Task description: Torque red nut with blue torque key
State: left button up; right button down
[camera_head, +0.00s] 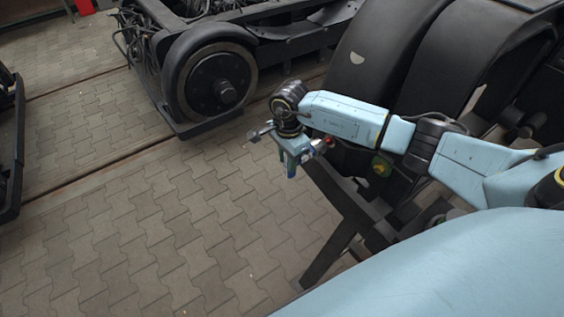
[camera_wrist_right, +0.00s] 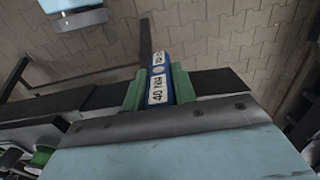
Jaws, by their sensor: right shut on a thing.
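My right gripper (camera_head: 291,164) hangs fingers down over the paved floor, in front of a dark bogie. It is shut on the blue torque key (camera_wrist_right: 158,84), which sits between the green fingers in the right wrist view. The key has white labels, one reading 40 Nm; its far end is not clear. A small red part (camera_head: 329,141) shows just right of the gripper in the head view. I cannot tell whether it is the red nut or whether anything touches it. My left gripper is not in view.
A dark bogie (camera_head: 375,75) with large rounded covers stands behind and right of my right arm. Another bogie wheel (camera_head: 215,83) is at the upper middle. A dark angled frame (camera_head: 345,215) stands below the gripper. Paved floor (camera_head: 150,240) at the lower left is clear.

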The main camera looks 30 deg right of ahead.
jog(key=shift+w+d+b, duration=0.15)
jog(key=shift+d+b, duration=0.3)
jog(key=shift+d, duration=1.25)
jog(key=shift+s+t+b, duration=0.2)
jog(key=shift+t+b, duration=0.1)
jog(key=shift+t, duration=0.5)
jog(key=shift+s+f+t+b, duration=0.1)
jog(key=shift+t+b, duration=0.55)
jog(key=shift+t, duration=0.15)
jog(key=shift+t+b, duration=0.35)
jog(key=shift+t, duration=0.05)
